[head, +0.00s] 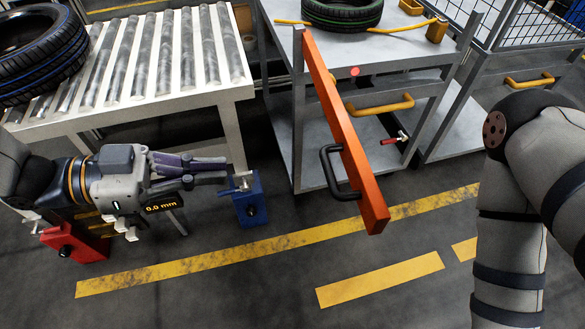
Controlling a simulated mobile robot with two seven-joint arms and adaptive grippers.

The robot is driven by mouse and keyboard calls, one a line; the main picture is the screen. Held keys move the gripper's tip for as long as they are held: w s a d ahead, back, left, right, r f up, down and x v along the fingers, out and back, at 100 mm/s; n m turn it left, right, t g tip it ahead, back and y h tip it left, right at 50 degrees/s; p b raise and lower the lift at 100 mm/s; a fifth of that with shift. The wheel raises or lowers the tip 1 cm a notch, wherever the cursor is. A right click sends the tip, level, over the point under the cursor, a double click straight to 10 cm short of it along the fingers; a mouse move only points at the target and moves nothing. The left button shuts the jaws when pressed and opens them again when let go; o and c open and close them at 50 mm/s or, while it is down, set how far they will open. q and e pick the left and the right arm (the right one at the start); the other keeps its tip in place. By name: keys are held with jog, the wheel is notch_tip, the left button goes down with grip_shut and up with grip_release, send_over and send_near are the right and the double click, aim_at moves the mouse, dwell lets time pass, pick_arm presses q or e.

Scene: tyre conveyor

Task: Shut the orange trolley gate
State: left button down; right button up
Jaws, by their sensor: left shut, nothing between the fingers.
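The orange trolley gate (350,137) is a long bar standing open. It runs from the left corner post of the grey trolley (430,55) out toward me, over the floor. A black handle (329,172) sits on its left face, near the free end. My left gripper (226,170) is shut and empty, to the left of the handle and apart from it. It points right, toward the gate. My right arm shows at the right edge, but its gripper is out of view.
A roller conveyor (225,92) with a tyre (35,55) is at the left. A blue block (250,205) stands close to my left fingertips, and a red block (75,243) is below that arm. Another tyre (342,14) lies on the trolley. Floor right of the gate is clear.

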pick_arm(q)
jog(key=w+d+f+m+b, duration=0.1)
jog(key=w+d, duration=0.1)
jog(key=d, duration=1.1)
jog(key=shift+w+d+f+g+h, duration=0.2)
jog(key=shift+w+f+g+h, duration=0.1)
pick_arm(e)
jog(key=shift+s+f+g, duration=0.3)
jog(key=shift+s+f, duration=0.45)
jog(key=shift+f, duration=0.1)
jog(key=shift+d, duration=0.1)
